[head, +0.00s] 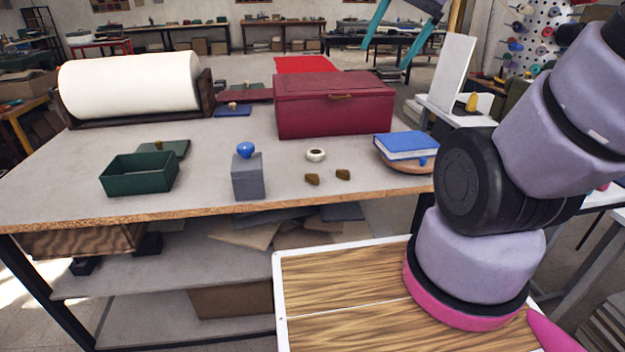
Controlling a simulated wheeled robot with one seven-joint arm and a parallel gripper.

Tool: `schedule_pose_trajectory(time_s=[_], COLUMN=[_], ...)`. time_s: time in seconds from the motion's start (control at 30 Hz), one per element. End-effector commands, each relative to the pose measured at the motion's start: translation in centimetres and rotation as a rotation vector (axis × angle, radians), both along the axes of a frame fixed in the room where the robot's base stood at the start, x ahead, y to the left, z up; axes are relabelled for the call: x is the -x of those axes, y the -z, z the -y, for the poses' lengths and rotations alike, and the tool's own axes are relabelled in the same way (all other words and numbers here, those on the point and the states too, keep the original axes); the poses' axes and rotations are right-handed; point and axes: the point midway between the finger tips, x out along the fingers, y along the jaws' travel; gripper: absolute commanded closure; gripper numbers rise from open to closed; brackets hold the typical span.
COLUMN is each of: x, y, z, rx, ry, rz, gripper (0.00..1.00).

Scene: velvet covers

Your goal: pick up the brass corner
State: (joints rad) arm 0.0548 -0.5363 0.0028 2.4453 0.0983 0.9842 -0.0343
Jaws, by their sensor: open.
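Two small dark brass-brown pieces, which look like brass corners, lie apart on the grey tabletop near its front edge. The left brass corner (312,179) is just below a small white round ring, and the right brass corner (343,174) is a little farther right. My gripper (385,56) shows at the top of the head view as two teal fingers spread apart. It is open and empty, high above the table and far from both pieces. The upper part of my gripper is cut off by the picture's edge.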

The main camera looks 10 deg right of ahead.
Motion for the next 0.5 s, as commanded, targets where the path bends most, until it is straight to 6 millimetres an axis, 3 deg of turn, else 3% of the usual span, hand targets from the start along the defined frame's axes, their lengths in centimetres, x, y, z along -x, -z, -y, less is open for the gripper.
schedule_pose_trajectory(time_s=[0.5], x=[-9.6], y=[13.0], z=[-0.5], rx=[-0.454], ry=[0.261], rz=[-0.583], gripper=[0.15])
